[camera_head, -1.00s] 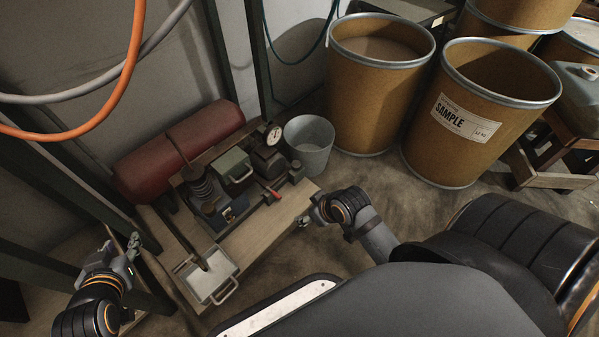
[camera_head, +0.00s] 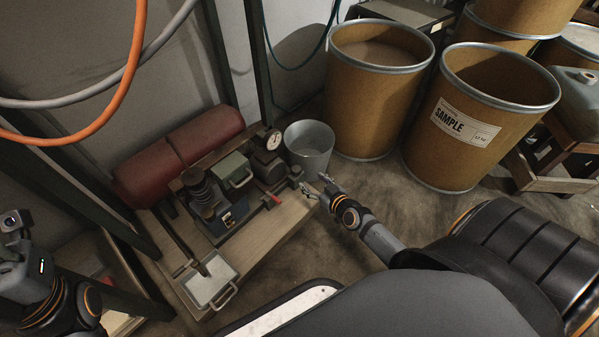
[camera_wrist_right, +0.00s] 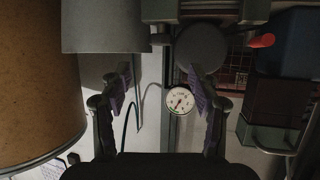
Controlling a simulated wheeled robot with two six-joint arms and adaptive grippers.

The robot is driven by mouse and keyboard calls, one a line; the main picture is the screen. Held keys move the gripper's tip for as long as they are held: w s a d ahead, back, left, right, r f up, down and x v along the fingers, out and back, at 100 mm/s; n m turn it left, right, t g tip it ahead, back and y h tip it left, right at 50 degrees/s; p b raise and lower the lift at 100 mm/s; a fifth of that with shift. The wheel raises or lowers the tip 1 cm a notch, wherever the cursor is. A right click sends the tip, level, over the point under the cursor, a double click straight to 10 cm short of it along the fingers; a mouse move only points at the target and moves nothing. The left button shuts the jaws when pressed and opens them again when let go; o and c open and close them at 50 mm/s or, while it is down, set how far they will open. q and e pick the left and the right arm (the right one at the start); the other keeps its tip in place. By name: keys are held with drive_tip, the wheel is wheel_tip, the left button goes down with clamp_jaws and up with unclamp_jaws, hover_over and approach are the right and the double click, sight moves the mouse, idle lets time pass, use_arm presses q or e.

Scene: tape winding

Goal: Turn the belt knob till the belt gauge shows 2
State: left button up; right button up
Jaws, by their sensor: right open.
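The belt gauge (camera_head: 273,140) is a small white round dial at the back right of the bench machine. It also shows in the right wrist view (camera_wrist_right: 180,101), with a reddish needle; its numbers are too small to read. A dark round knob-like part (camera_wrist_right: 202,50) shows in the right wrist view beside the right-hand finger; I take it for the belt knob, at the machine's right end (camera_head: 296,168). My right gripper (camera_head: 316,185) is open and empty, close to that end. My left gripper (camera_head: 14,222) is at the left edge, partly cut off, its fingers unclear.
A grey bucket (camera_head: 309,146) stands right behind my right gripper. Large brown drums (camera_head: 375,95) stand farther back. A red-handled lever (camera_head: 272,200), a green box (camera_head: 233,169) and a white tray (camera_head: 211,283) are on the wooden bench (camera_head: 262,240).

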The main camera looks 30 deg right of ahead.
sight(298, 171)
drive_tip(key=b+x, duration=0.3)
drive_tip(key=x, duration=0.6)
drive_tip(key=shift+w+f, duration=0.25)
drive_tip(key=shift+w, duration=0.05)
drive_tip(key=shift+b, duration=0.3)
drive_tip(key=c, duration=1.2)
